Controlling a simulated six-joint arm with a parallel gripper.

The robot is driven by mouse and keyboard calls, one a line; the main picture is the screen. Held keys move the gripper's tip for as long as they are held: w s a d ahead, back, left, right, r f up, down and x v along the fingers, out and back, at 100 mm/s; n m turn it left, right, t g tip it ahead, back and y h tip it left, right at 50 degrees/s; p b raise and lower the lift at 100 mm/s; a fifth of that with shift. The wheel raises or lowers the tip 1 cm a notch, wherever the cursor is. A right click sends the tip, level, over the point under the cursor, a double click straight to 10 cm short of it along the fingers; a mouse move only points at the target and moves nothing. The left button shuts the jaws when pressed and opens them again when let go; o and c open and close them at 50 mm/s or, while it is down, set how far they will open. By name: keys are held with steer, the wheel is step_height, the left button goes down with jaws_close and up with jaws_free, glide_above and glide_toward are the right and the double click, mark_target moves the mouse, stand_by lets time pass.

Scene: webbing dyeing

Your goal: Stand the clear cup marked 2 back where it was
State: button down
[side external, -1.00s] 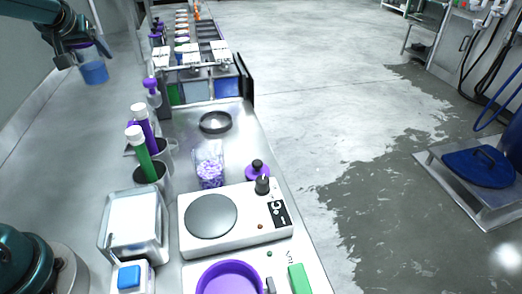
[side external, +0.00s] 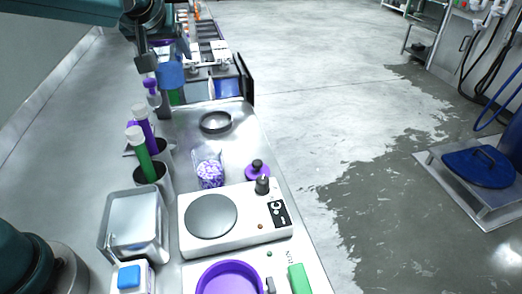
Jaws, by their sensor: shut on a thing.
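My gripper (side external: 158,68) is at the upper left, over the far part of the bench. It is shut on a small cup (side external: 171,76) that looks blue, as if clear with blue liquid in it. The cup looks upright and in the air, in front of the dye tanks in this view. No number can be read on it, and the gripper partly covers its left side. The spot where it stood before cannot be made out.
A purple pump bottle (side external: 151,88) is close below my gripper. Green and purple tubes (side external: 140,140) stand in holders nearby. A clear container of purple pieces (side external: 210,172), a black dish (side external: 215,121), a hotplate (side external: 235,218) and a metal tray (side external: 134,228) crowd the bench.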

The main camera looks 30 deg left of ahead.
mark_target(183, 80)
steer(key=f+n+g+y, duration=0.1)
steer(key=f, duration=0.1)
steer(key=w+f+n+g, duration=0.1)
steer(key=f+n, duration=0.1)
steer(key=d+f+n+y, duration=0.1)
steer(key=f+n, duration=0.1)
steer(key=shift+w+f+g+y, duration=0.15)
steer(key=shift+g+y, duration=0.15)
steer(key=shift+g, duration=0.1)
steer(key=shift+d+f+n+g+y, duration=0.15)
steer(key=shift+f+n+g, duration=0.3)
steer(key=shift+f, duration=1.5)
steer(key=shift+f+n+g+y, duration=0.25)
steer(key=shift+f+n, duration=0.35)
steer(key=shift+f, duration=1.4)
steer(key=shift+d+f+n+g+y, duration=0.1)
steer(key=shift+f+n+g, duration=0.4)
steer(key=shift+f, duration=1.45)
steer(key=shift+f, duration=0.1)
jaws_free()
